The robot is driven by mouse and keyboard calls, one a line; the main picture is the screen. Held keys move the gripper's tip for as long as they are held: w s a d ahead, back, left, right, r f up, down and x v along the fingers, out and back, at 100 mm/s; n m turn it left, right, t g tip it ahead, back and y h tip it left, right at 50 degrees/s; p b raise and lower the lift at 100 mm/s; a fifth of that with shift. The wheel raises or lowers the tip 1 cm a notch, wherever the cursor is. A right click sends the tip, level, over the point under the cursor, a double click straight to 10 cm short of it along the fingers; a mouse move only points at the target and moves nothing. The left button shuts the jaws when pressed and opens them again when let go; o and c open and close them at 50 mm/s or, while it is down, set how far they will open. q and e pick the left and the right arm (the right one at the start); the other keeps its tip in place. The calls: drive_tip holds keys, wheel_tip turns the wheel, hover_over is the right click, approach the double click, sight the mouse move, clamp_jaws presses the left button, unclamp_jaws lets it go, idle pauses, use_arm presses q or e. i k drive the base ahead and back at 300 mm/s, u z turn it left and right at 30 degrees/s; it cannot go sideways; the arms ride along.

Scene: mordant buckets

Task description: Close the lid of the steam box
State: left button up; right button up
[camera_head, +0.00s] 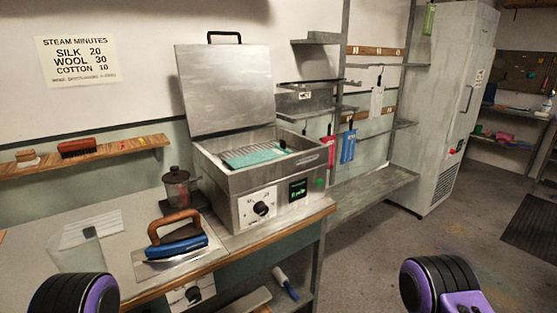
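The steam box (235,185) is a metal box with a dial and a small green display on its front. It stands on the counter near the middle of the view. Its lid (225,90) is a flat metal panel standing raised at the back, with a black handle (224,36) on its top edge. A teal folded item on a rack (252,155) lies inside the open box. Black and purple parts of my two arms show at the bottom left and bottom right. Neither gripper's fingers can be seen.
A blue iron (177,243) with a brown handle sits on a plate left of the box. A dark-lidded jar (177,187) and a clear container (75,252) stand further left. A wooden shelf (85,158) with brushes is on the wall. Floor is open at right.

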sight(224, 87)
drive_tip(key=z, duration=0.7)
drive_tip(key=i, duration=0.8)
drive_tip(key=u, duration=0.25)
